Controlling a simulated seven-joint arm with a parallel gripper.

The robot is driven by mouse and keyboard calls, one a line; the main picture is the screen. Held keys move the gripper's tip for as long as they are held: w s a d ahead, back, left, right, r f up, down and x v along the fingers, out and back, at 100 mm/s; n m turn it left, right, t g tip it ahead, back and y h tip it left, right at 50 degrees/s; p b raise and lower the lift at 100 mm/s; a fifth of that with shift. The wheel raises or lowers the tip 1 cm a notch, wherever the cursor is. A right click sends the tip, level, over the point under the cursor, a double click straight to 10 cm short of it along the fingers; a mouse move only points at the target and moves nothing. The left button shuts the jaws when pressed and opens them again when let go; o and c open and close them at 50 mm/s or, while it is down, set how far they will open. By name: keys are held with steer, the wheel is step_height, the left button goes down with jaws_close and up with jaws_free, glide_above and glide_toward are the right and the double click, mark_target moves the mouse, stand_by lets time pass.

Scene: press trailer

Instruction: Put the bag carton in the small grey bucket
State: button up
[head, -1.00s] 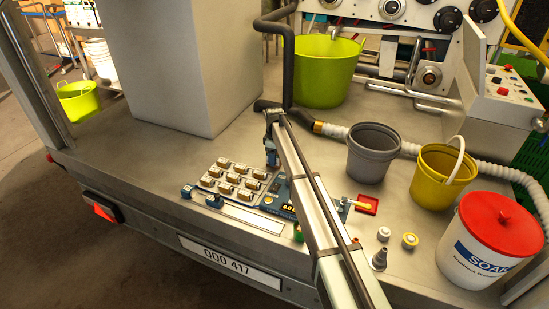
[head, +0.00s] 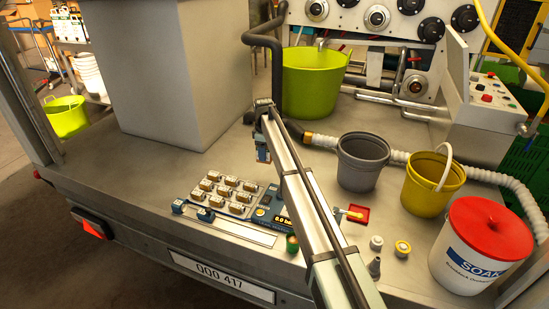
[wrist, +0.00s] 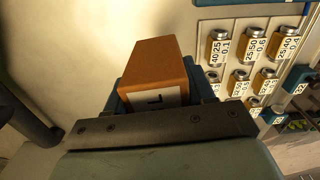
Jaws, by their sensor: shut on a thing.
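My gripper (head: 262,154) hangs above the trailer deck, behind the rack of small labelled blocks and left of the grey bucket. In the wrist view my gripper (wrist: 160,92) is shut on an orange-brown carton (wrist: 152,62) with a white label bearing a dark mark. The carton sits between the blue finger pads; its lower part is hidden by the gripper. I take it to be the bag carton. The small grey bucket (head: 362,165) stands upright on the deck, open at the top, to the right of my arm. The carton is well apart from it.
A yellow bucket (head: 428,188) and a red-lidded white bucket (head: 470,260) stand right of the grey one. A ribbed hose (head: 400,156) runs behind them. A lime tub (head: 308,85), dark pipe (head: 277,85) and grey block (head: 180,75) stand behind. The block rack (head: 228,195) lies in front.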

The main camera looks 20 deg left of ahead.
step_height(320, 180, up, 13)
steer(key=shift+f, duration=0.15)
steer(key=shift+w+d, duration=0.3)
steer(key=shift+d, duration=0.3)
steer(key=w+d, duration=0.4)
steer(key=d, duration=0.7)
steer(key=w+d+m, duration=0.1)
steer(key=w+d, duration=0.3)
steer(key=d, duration=0.8)
steer(key=w+d, duration=0.3)
steer(key=d, duration=0.8)
steer(key=shift+w+a+f, duration=0.1)
steer(key=shift+f, duration=5.15)
steer(key=shift+w+f, duration=0.1)
steer(key=shift+f, duration=5.1)
steer(key=shift+f, duration=0.1)
steer(key=o, duration=1.1)
steer(key=shift+o, duration=0.2)
